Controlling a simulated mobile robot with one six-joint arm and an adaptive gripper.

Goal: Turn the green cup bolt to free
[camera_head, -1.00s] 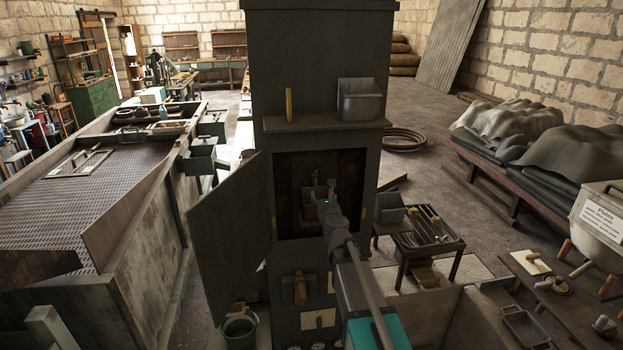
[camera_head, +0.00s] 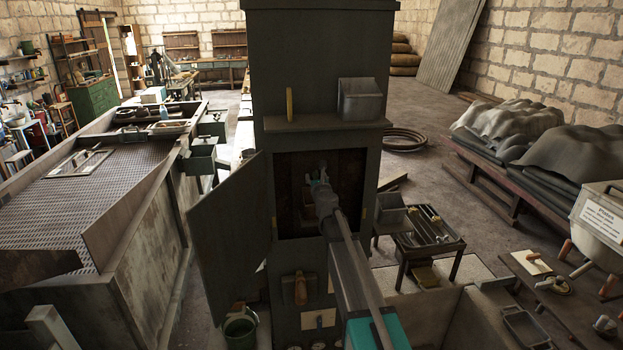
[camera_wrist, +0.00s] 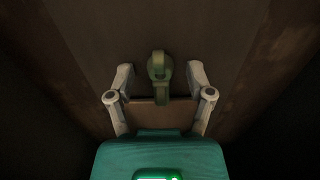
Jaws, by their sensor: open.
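The green cup bolt (camera_wrist: 158,68) shows in the wrist view, on a brown panel inside the dark recess of the tall cabinet (camera_head: 325,50). It has a rounded body with a small lug on its right side. My gripper (camera_wrist: 158,78) is open, with one finger on each side of the bolt and a visible gap to both. In the head view my gripper (camera_head: 317,180) is inside the cabinet opening. My wrist and arm hide most of the recess there, and I cannot make out the bolt in that view.
The cabinet door (camera_head: 232,225) stands open to the left. A shelf (camera_head: 327,123) with a grey box (camera_head: 359,100) juts out above the opening. A tool table (camera_head: 430,237) stands to the right. The recess walls are close around my gripper.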

